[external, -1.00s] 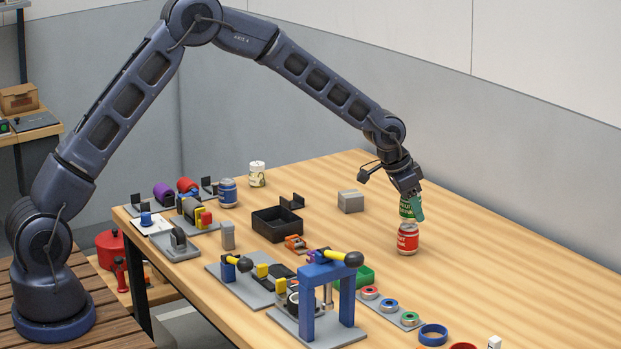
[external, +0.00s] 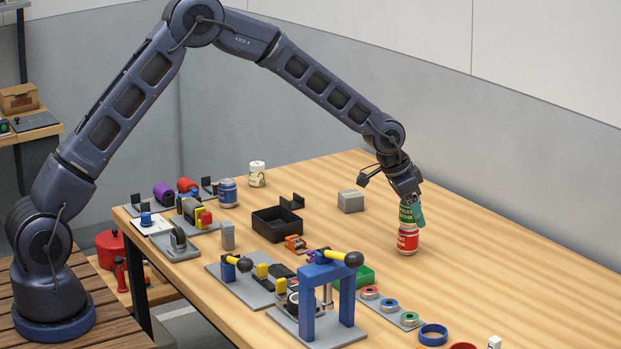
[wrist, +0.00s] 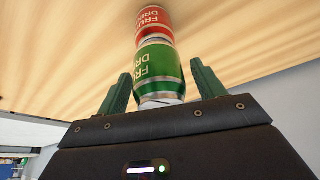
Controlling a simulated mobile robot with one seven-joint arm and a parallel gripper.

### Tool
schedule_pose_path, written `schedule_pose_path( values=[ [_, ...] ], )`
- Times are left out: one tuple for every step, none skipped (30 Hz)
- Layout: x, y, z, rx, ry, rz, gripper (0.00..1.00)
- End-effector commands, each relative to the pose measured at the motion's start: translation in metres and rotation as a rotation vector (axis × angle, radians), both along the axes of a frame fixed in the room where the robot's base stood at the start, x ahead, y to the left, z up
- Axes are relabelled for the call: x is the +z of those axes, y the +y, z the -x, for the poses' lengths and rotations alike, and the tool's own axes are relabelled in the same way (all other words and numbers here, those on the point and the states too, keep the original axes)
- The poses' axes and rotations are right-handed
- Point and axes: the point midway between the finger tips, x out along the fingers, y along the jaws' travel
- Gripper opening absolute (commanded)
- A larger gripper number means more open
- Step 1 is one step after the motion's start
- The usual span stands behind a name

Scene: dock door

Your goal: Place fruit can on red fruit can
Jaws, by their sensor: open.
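A green fruit can (external: 408,212) stands upright on top of the red fruit can (external: 407,240) on the table, and the two look in line. In the wrist view the green can (wrist: 160,72) is between the two fingers, and the red can (wrist: 154,22) is beyond it. My gripper (external: 412,212) is around the green can. Its green fingers (wrist: 160,88) are spread, with a gap visible on each side of the can. The gripper's body hides part of the green can's near end.
A grey block (external: 350,201) and a black open bin (external: 277,223) stand left of the stack. A blue press frame (external: 327,290) and several coloured rings (external: 390,305) lie nearer the camera. A blue can (external: 228,192) and a white can (external: 257,174) stand farther left. The table right of the stack is clear.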

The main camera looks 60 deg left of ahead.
Motion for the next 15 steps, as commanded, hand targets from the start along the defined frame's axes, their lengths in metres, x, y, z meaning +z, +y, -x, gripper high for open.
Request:
schedule_pose_path(
  values=[
    [0.005,0.001,0.002,0.000,-0.001,0.000,0.68],
    [0.009,0.002,0.003,0.000,-0.002,0.000,0.68],
    [0.015,0.002,0.005,0.000,-0.002,0.000,0.68],
    [0.019,0.003,0.006,0.000,-0.003,0.000,0.68],
    [0.024,0.004,0.008,0.001,-0.003,-0.001,0.68],
    [0.031,0.005,0.011,0.001,-0.003,-0.001,0.68],
    [0.037,0.006,0.013,0.001,-0.003,-0.001,0.68],
    [0.042,0.007,0.015,0.001,-0.003,-0.001,0.68],
    [0.049,0.009,0.018,0.002,-0.003,0.000,0.68],
    [0.055,0.009,0.020,0.002,-0.002,-0.001,0.68],
    [0.060,0.010,0.022,0.001,-0.002,0.000,0.68],
    [0.067,0.011,0.025,0.001,-0.002,0.000,0.68],
    [0.072,0.012,0.027,0.001,-0.003,0.001,0.68],
    [0.077,0.012,0.028,0.000,-0.003,0.000,0.68],
    [0.082,0.013,0.031,0.000,-0.002,0.000,0.68]
  ],
)
